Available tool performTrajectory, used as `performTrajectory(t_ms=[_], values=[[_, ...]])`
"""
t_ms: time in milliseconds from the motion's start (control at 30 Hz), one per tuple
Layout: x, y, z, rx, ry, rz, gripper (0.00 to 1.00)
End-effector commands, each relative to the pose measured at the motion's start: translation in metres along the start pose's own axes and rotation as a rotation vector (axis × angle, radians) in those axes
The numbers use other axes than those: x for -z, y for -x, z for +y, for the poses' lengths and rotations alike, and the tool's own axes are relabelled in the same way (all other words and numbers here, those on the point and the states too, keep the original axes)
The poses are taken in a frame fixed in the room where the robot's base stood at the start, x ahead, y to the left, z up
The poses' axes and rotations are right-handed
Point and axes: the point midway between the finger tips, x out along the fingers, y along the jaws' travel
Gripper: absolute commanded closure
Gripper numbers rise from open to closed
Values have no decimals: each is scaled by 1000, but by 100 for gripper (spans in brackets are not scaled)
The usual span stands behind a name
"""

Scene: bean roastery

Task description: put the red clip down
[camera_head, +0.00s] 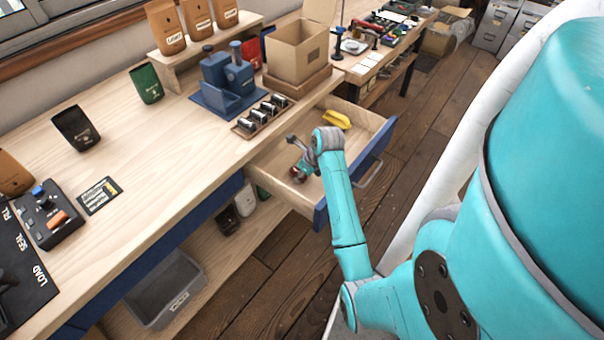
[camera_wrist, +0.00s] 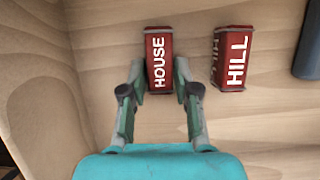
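My gripper (camera_wrist: 160,80) is at the open wooden drawer (camera_head: 273,160), pointing down into it. In the wrist view its two fingers lie close along both sides of a red clip (camera_wrist: 159,50) lettered HOUSE, with no clear gap seen. Whether this clip touches the drawer floor I cannot tell. A second red clip (camera_wrist: 233,58) lettered HILL lies to its right, apart from the fingers. In the head view my gripper (camera_head: 298,162) and the small red things by it are partly hidden by my wrist.
A yellow scoop (camera_head: 336,119) lies in the drawer's far part. A dark grey object (camera_wrist: 308,45) is at the wrist view's right edge. The drawer's blue front (camera_head: 358,172) stands out from the bench. A rack of dark canisters (camera_head: 262,113) and a cardboard box (camera_head: 297,50) stand above.

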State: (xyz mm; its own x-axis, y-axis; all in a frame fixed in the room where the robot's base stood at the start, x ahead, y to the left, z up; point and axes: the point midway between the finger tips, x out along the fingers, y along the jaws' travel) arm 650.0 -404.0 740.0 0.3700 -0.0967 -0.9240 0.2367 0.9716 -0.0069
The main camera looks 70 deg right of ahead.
Motion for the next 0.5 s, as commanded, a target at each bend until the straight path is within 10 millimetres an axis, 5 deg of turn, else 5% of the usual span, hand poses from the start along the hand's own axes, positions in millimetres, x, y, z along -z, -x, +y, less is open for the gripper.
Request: performTrajectory(t_ms=[500], values=[[-2,12,-1,1,0,-2,51]])
